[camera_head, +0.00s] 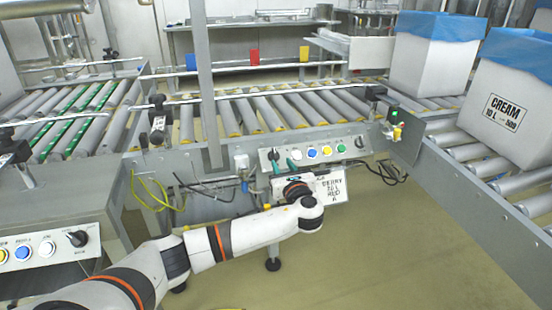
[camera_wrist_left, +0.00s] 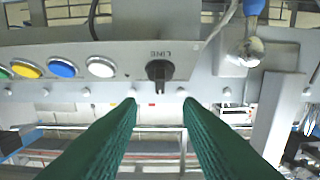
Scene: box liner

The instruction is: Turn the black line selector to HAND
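The black line selector (camera_wrist_left: 159,70) sits on a grey control panel. The wrist view shows it upside down, with the LINE label beside it. Its knob looks roughly upright there; its position markings are not readable. In the head view the selector (camera_head: 273,155) is at the panel's left end, small beside the fingers. My left gripper (camera_head: 287,162) is right in front of the panel. Its two green fingers (camera_wrist_left: 160,115) are apart and empty, with the selector showing beyond the gap between them; I see no contact. My right gripper is not in view.
White, blue (camera_wrist_left: 62,67), yellow and green buttons sit beside the selector. A grey fitting with a blue cable (camera_wrist_left: 245,48) is on its other side. A second panel with another black selector (camera_head: 78,239) stands at left.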

